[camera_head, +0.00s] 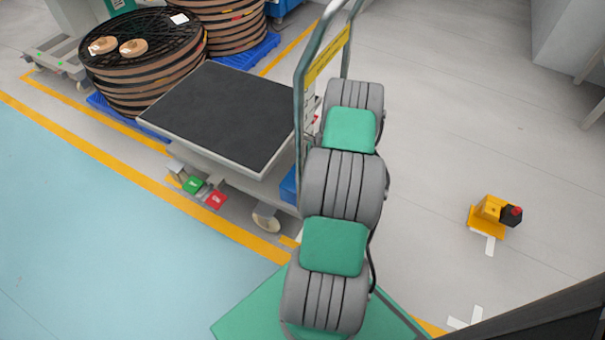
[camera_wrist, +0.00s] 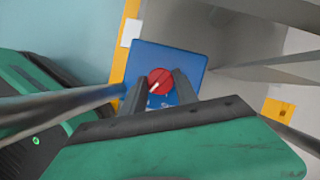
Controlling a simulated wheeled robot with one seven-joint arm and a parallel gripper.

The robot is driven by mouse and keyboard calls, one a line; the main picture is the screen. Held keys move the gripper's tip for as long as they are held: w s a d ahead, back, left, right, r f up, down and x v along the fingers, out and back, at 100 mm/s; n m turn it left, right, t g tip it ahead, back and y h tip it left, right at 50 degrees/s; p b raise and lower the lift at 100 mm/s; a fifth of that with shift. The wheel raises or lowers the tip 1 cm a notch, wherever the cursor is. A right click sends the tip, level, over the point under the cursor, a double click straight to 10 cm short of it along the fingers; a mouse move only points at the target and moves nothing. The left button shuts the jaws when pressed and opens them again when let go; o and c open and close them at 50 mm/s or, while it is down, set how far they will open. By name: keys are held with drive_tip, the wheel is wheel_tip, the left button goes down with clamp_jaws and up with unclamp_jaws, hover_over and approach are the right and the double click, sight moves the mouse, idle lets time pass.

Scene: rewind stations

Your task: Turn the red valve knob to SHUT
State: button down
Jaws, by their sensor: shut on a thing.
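The red valve knob (camera_wrist: 160,79) is round and sits on a blue plate (camera_wrist: 190,55) in the wrist view. A small white mark shows on its face toward the lower left; no SHUT lettering is readable. My gripper (camera_wrist: 160,85) has its two dark fingers on either side of the knob, shut on it. In the head view my arm hides the knob and gripper. A blue piece (camera_head: 289,187) shows beside my arm there; I cannot tell if it is the same plate.
A cart with a dark top (camera_head: 225,115) stands left of my arm. Cable reels (camera_head: 150,85) on blue pallets stand behind it. A yellow device with a red button (camera_head: 495,210) is on the floor at right. Open floor lies left and right.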

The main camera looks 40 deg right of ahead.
drive_tip(key=n+g+b, duration=0.1)
drive_tip(key=n, duration=0.2)
drive_tip(key=n+g+y+b, duration=0.1)
drive_tip(key=n, duration=0.2)
drive_tip(key=shift+w+d+f+n, duration=0.1)
drive_tip(key=shift+w+d+n, duration=0.1)
drive_tip(key=shift+n, duration=0.2)
drive_tip(key=n+g+b, duration=0.1)
drive_tip(key=n, duration=0.2)
drive_tip(key=n+g, duration=0.1)
drive_tip(key=n, duration=0.1)
drive_tip(key=shift+w+a+n+g+b, duration=0.1)
drive_tip(key=shift+w+n+g+b, duration=0.05)
drive_tip(key=shift+n+g+b, duration=0.2)
drive_tip(key=shift+n, duration=0.25)
drive_tip(key=c, duration=0.9)
unclamp_jaws()
drive_tip(key=shift+c, duration=0.2)
